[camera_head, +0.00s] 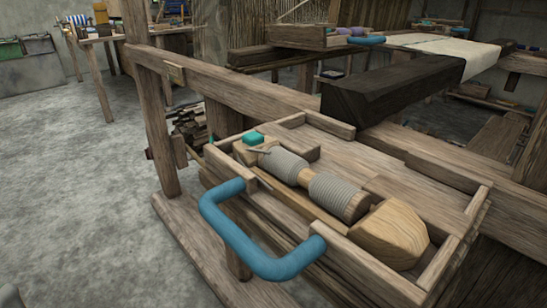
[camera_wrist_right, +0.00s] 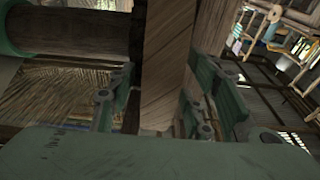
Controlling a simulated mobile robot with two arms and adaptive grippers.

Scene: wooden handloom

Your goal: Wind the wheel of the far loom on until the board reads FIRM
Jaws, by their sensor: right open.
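No wheel and no board with a readable word can be made out in either view. A loom's wooden frame (camera_head: 240,90) fills the middle of the head view. Another wooden frame with a pale cloth (camera_head: 445,50) stands behind it. In the right wrist view my right gripper (camera_wrist_right: 160,95) is open, with a finger on each side of a wooden bar (camera_wrist_right: 168,65). I cannot tell whether the fingers touch the bar, or which part of a loom it is. My left gripper is not in view.
A wooden tray (camera_head: 385,283) with a blue handle (camera_head: 240,240) is close in front, holding a wooden shuttle (camera_head: 395,235) with grey thread. A dark beam (camera_head: 385,90) lies beyond it. A table (camera_head: 100,38) stands at the back left. The floor (camera_head: 80,180) on the left is clear.

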